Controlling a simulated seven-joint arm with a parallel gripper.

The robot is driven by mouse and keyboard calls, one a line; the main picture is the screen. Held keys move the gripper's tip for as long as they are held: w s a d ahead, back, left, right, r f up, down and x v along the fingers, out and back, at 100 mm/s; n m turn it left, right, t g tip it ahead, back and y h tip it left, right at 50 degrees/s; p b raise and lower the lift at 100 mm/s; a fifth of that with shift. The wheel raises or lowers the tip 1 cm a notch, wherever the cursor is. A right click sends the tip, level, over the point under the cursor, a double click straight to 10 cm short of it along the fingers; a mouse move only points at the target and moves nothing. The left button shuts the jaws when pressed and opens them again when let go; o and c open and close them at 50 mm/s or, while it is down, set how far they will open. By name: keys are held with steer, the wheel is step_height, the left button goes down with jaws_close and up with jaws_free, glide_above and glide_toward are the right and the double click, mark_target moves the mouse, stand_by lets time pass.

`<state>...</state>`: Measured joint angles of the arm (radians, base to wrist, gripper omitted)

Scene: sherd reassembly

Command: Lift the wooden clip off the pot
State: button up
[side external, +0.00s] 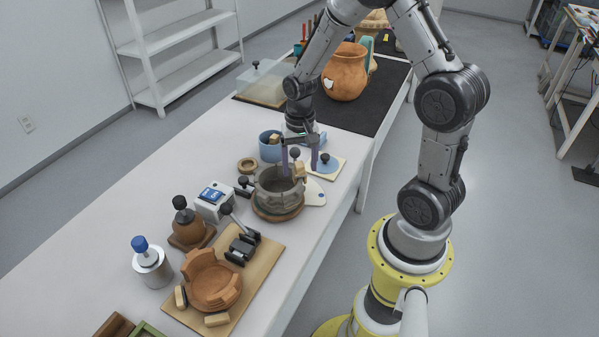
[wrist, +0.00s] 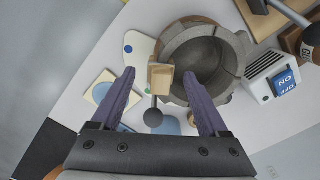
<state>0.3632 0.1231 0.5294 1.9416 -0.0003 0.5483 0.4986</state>
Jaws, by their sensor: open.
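The grey-brown pot (side external: 279,187) stands on a round wooden base, its open mouth showing in the wrist view (wrist: 203,62). The wooden clip (wrist: 161,77) sits on the pot's rim, with a dark ball knob (wrist: 153,117) on its stem; in the side view the clip (side external: 299,171) is at the rim's right. My gripper (wrist: 158,82) is open, with one purple finger on each side of the clip in the wrist view and gaps to both. In the side view my gripper (side external: 299,162) points down over the rim; finger height against the clip is hard to tell.
A blue container (side external: 267,150) and a wooden ring (side external: 247,165) stand behind the pot. A board with a blue disc (side external: 326,163) and a white plate (side external: 317,191) lie close on the right. An ON/OFF box (side external: 213,199) and a board with a terracotta bowl (side external: 213,286) are nearer.

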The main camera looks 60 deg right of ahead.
steer(key=shift+f, duration=1.3)
steer(key=c, duration=0.9)
steer(key=shift+w, duration=0.1)
